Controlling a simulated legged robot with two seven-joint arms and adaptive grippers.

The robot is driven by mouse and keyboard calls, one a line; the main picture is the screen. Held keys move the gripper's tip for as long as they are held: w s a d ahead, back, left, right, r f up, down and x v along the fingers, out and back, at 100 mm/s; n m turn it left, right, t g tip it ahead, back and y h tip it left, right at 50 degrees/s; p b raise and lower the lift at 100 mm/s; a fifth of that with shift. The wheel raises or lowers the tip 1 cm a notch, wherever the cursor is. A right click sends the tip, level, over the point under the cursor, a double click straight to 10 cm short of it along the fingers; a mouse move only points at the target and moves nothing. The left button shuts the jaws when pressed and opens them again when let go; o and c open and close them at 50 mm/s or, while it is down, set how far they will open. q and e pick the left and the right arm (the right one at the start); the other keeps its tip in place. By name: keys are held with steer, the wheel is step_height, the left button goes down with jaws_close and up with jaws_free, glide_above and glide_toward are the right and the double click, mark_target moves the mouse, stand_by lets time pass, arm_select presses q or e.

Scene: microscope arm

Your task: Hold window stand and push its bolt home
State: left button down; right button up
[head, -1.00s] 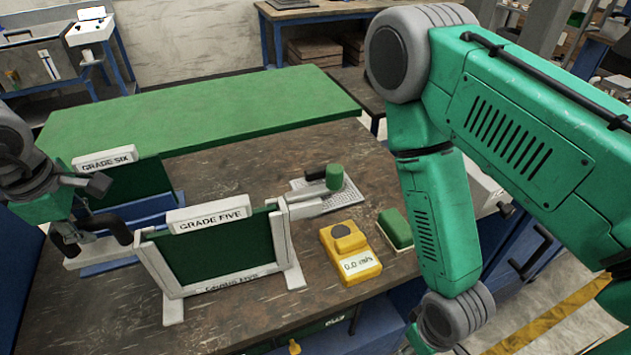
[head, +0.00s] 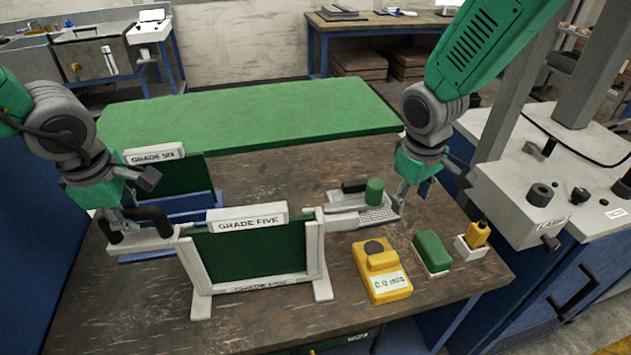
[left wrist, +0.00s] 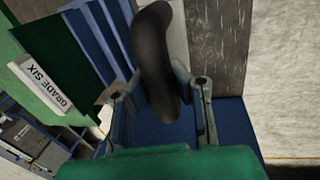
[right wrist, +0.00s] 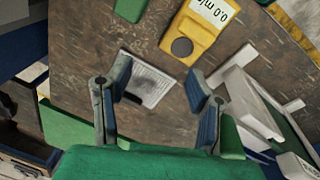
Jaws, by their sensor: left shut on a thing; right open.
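The window stand (head: 313,252), with a white frame, dark green panel and "GRADE FIVE" label, stands upright on the table. My left gripper (head: 122,230) is shut on the black curved handle (head: 152,214) at the stand's left side. The handle also shows between the fingers in the left wrist view (left wrist: 155,60). A pale bar (head: 342,223), seemingly the bolt, sticks out from the stand's right side. A green knob (head: 374,191) is near its outer end. My right gripper (head: 398,203) is open and empty, just right of the knob; its fingers are spread in the right wrist view (right wrist: 158,82).
A grey mesh plate (right wrist: 155,78) lies under the right gripper. A yellow meter (head: 381,272), a green block (head: 431,252) and a small yellow-topped box (head: 471,245) stand at the right. A "GRADE SIX" stand (head: 190,176) is behind left.

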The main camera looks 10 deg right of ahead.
step_height(320, 180, up, 10)
steer(key=w, duration=0.3)
steer(key=n+g+y, duration=0.1)
steer(key=n, duration=0.1)
glide_toward(375, 183)
step_height(375, 183, down, 11)
steer(key=shift+d, duration=0.1)
steer(key=shift+c, duration=0.5)
